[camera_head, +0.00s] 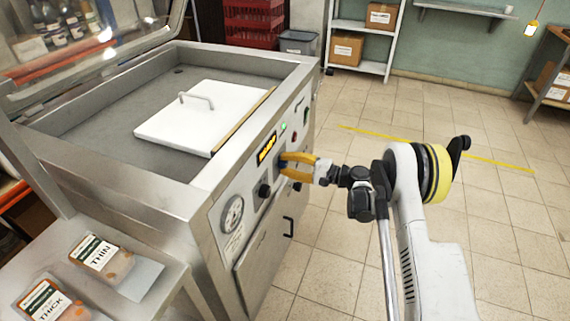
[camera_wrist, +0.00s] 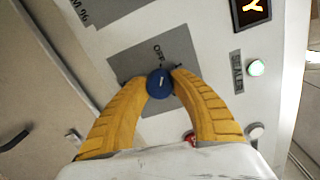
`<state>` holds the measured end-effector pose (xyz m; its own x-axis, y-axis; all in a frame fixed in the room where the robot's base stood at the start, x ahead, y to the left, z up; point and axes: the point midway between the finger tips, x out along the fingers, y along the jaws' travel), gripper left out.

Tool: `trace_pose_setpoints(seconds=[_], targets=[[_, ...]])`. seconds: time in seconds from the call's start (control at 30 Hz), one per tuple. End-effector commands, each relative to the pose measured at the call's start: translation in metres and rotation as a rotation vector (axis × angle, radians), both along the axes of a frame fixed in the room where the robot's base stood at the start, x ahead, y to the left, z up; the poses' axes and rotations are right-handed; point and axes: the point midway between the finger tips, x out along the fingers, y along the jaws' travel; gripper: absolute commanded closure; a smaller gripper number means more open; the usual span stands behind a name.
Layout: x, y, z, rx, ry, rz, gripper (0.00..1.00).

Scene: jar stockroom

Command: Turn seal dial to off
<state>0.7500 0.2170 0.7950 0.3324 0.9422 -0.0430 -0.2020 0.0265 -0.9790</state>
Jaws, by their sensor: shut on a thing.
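My gripper (camera_wrist: 161,86) has two yellow fingers closed around a blue dial (camera_wrist: 160,88) on the machine's front panel, in the wrist view. The dial has a pale pointer mark on its face and sits on a grey plate (camera_wrist: 178,50). The word OFF (camera_wrist: 159,52) is printed on the plate just above the dial. Whether the mark lines up exactly with OFF is hard to tell. In the head view, my gripper (camera_head: 283,166) reaches the panel of the steel vacuum machine (camera_head: 180,188) from the right, and its fingers mostly hide the dial.
A black knob (camera_head: 264,191) and gauge (camera_head: 233,215) sit farther left on the panel. THIN (camera_head: 102,258) and THICK (camera_head: 52,300) packs lie front left. Floor is clear at right.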

Motion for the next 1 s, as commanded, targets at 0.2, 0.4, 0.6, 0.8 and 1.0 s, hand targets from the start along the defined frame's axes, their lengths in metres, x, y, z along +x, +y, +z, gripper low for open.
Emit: trace_pose_setpoints(seconds=[0.2, 0.4, 0.6, 0.8, 1.0], targets=[[0.0007, -0.0001, 0.0010, -0.040, -0.115, -0.002, 1.00], [0.0008, -0.0001, 0.0010, -0.063, -0.178, -0.002, 1.00], [0.0007, -0.0001, 0.0011, -0.071, -0.201, -0.003, 1.00], [0.0007, -0.0001, 0.0011, -0.072, -0.204, -0.003, 1.00], [0.0006, -0.0001, 0.0011, -0.072, -0.204, -0.002, 0.63]])
